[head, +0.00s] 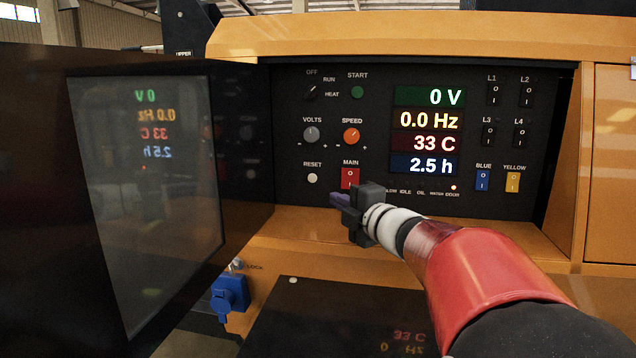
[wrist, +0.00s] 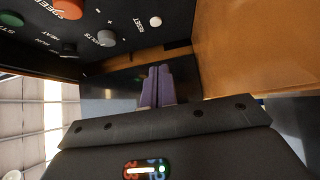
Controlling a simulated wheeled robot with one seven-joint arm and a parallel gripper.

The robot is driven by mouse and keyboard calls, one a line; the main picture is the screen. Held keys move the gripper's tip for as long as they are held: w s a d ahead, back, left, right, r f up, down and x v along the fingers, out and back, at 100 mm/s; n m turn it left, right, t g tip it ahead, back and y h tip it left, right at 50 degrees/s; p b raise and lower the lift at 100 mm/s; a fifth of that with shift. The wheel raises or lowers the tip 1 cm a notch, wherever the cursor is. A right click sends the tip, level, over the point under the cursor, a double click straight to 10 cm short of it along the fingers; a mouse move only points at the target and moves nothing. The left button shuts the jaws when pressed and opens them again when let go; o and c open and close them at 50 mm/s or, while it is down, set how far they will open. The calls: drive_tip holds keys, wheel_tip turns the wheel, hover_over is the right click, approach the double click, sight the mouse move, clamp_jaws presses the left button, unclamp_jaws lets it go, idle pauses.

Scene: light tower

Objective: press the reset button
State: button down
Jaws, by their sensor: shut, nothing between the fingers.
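The reset button (head: 312,179) is a small round white button on the black control panel, under the label RESET and left of the red MAIN switch (head: 350,177). It also shows in the wrist view (wrist: 155,21), near the top. My gripper (head: 338,200) is in front of the panel, just below the MAIN switch and to the lower right of the reset button. Its two purple fingers (wrist: 158,86) are together with nothing between them. The fingertips look apart from the reset button.
The orange SPEED knob (head: 351,136) and grey VOLTS knob (head: 311,134) sit above. Lit displays (head: 428,132) and blue (head: 482,180) and yellow (head: 513,182) switches are to the right. An open dark door with a window (head: 150,200) stands at left. An orange ledge (head: 300,222) runs below the panel.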

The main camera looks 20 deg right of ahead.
approach(308, 178)
drive_tip(key=w+a, duration=0.2)
drive_tip(key=a, duration=0.1)
drive_tip(key=shift+a+f, duration=0.1)
drive_tip(key=shift+a, duration=0.1)
drive_tip(key=w+d, duration=0.1)
drive_tip(key=w+p, duration=0.1)
drive_tip(key=w, duration=0.1)
drive_tip(key=shift+d, duration=0.4)
drive_tip(key=shift+w+d, duration=0.25)
drive_tip(key=shift+w, duration=0.1)
